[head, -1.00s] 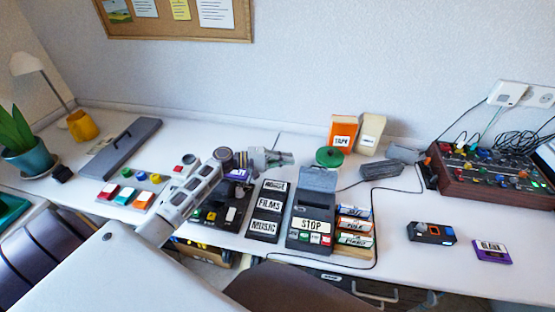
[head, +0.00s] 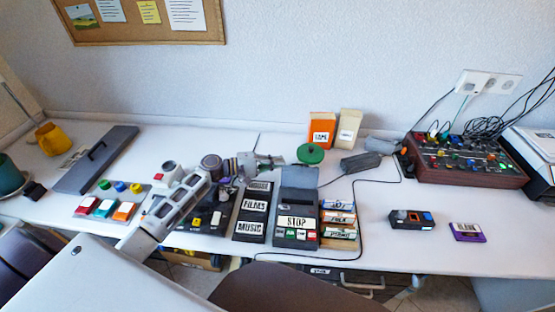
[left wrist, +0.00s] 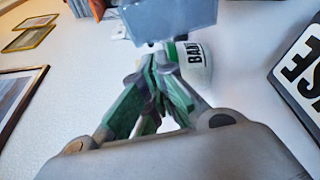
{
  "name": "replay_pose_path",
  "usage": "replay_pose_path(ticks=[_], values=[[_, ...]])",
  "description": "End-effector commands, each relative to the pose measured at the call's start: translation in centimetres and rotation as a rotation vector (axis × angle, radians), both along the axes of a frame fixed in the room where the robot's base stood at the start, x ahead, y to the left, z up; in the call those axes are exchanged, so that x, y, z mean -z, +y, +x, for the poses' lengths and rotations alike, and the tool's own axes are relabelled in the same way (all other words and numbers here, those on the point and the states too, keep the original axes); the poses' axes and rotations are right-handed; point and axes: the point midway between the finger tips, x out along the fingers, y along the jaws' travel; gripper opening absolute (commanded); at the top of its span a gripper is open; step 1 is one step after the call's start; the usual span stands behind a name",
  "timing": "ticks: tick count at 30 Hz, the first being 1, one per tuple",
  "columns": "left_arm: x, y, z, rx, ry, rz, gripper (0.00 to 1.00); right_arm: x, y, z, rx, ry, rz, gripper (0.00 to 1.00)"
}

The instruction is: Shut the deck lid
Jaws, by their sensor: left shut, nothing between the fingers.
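The deck (head: 291,215) is a dark cassette player with a row of buttons and a STOP label, on the white desk in the head view. Its grey lid (head: 300,177) stands raised at the deck's back edge. My left gripper (head: 281,161) is shut and empty, close to the lid's upper left corner; I cannot tell whether it touches. In the left wrist view the shut fingers (left wrist: 153,62) point at a grey-blue panel (left wrist: 170,18), which looks like the lid. My right gripper is not in view.
A black FILMS and MUSIC rack (head: 252,228) stands left of the deck, labelled cassettes (head: 340,220) right of it. Behind are a green reel (head: 310,153) and an orange TAPE box (head: 321,128). A cable (head: 362,215) runs around the right side.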

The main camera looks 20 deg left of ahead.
Motion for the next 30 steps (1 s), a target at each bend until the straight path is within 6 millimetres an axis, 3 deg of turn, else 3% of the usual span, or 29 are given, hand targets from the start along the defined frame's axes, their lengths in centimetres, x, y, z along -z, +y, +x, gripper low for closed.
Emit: replay_pose_path(ticks=[20,30], values=[[-0.3,-0.3,-0.8,0.0,-0.001,0.0,0.0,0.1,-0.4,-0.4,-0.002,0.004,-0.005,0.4],[-0.4,-0.8,-0.9,0.0,-0.027,0.006,0.0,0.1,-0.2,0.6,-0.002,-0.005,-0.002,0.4]])
